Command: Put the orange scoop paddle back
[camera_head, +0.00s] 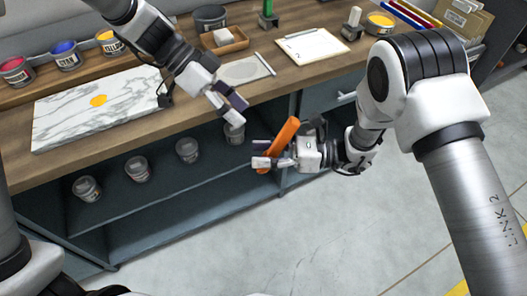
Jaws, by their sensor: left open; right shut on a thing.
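The orange scoop paddle (286,132) is held tilted by my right gripper (277,155), in front of the bench's front edge and above the floor. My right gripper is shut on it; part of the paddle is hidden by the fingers. My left gripper (228,108) is open and empty near the bench's front edge, up and left of the paddle and apart from it.
A marble slab (70,125) with an orange-yellow ink spot lies on the bench (150,131). Ink cans, a wooden tray (236,47), a clipboard (312,46) and a grey mat (240,70) sit behind. Several cans stand on the shelf below.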

